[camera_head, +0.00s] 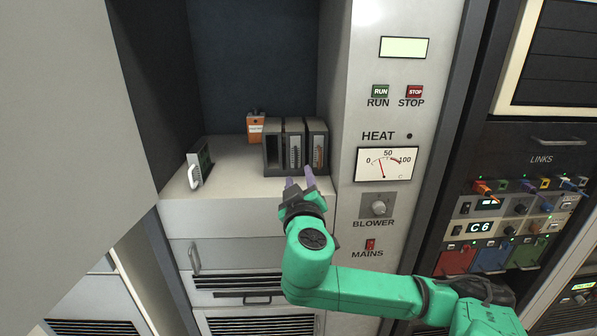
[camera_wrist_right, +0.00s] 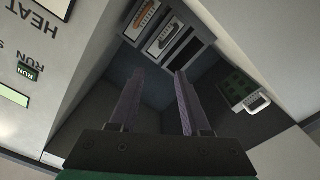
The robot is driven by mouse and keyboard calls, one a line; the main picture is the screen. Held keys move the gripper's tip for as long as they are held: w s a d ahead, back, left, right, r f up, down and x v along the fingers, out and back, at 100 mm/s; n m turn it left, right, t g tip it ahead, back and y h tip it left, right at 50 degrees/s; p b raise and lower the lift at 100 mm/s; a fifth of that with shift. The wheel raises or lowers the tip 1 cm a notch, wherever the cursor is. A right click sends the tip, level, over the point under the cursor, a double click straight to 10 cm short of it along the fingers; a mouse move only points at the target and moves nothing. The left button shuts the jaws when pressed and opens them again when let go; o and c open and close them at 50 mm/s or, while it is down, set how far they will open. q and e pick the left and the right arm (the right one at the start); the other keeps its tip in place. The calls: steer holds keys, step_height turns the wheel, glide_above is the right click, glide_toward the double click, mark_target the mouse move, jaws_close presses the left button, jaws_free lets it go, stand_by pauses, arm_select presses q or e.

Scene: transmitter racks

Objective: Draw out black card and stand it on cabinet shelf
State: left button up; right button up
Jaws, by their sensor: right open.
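A dark card (camera_head: 206,158) with a white handle stands upright on the cabinet shelf (camera_head: 236,184), left of the card rack. It also shows in the right wrist view (camera_wrist_right: 240,88), with a green board side. The grey card rack (camera_head: 271,171) stands at the shelf's right. Its left slot looks empty. A grey-marked card (camera_head: 294,148) and an orange-marked card (camera_head: 319,148) fill the other slots. My right gripper (camera_head: 300,182) is open and empty in front of the rack, its two purple fingers apart and touching no card. My left gripper is out of view.
An orange box (camera_head: 255,127) stands behind the rack's left end. The shelf between the standing card and the rack is clear. The control panel (camera_head: 384,125) borders the shelf on the right, a dark cabinet wall (camera_head: 154,75) on the left.

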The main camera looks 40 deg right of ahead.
mark_target(296, 154)
steer(key=p+x, duration=0.4)
steer(key=x, duration=0.9)
steer(key=shift+d, duration=0.1)
steer(key=shift+w+d+f, duration=0.15)
steer(key=shift+w+d, duration=0.1)
steer(key=shift+w, duration=0.1)
jaws_close()
